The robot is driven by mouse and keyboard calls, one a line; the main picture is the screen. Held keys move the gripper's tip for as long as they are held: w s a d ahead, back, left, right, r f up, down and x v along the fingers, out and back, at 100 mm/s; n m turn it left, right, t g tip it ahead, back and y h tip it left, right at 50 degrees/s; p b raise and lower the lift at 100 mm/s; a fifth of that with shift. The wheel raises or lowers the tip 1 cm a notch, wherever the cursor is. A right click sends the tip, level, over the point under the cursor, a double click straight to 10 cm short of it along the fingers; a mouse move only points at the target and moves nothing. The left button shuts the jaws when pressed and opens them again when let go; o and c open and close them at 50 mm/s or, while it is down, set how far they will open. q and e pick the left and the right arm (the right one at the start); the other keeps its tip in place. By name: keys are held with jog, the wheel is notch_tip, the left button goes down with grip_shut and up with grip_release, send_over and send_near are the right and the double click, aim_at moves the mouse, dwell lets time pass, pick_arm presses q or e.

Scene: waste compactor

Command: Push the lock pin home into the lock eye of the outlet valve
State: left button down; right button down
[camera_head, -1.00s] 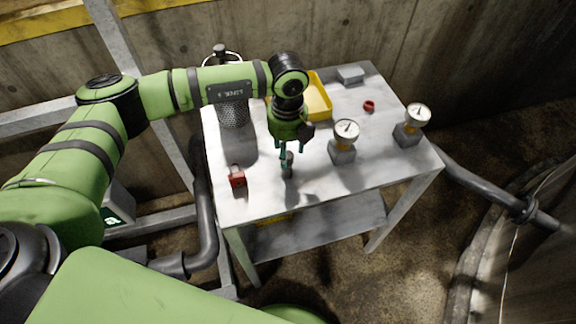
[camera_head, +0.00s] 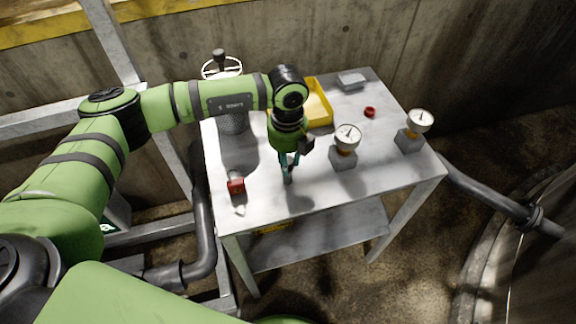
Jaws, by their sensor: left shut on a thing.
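My left gripper (camera_head: 288,165) points down over the front of the metal table (camera_head: 320,195), left of the middle gauge. Its teal fingers are shut on a small, slim dark thing, which seems to be the lock pin (camera_head: 288,179). The fingers hide most of it, and I cannot tell whether its lower end touches the tabletop. A valve with a white handwheel (camera_head: 221,67) stands at the back left, behind my arm; it may be the outlet valve. I cannot make out a lock eye on it. My right gripper is not in view.
A red padlock (camera_head: 236,186) lies left of the gripper, with a small white thing (camera_head: 240,210) in front of it. Two gauges (camera_head: 347,139) (camera_head: 418,122) stand to the right. A yellow tray (camera_head: 319,104), a red ring (camera_head: 370,112) and a grey block (camera_head: 351,80) are further back.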

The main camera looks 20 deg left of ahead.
pick_arm(q)
jog(key=shift+r+p, duration=2)
jog(key=shift+r, duration=1.65)
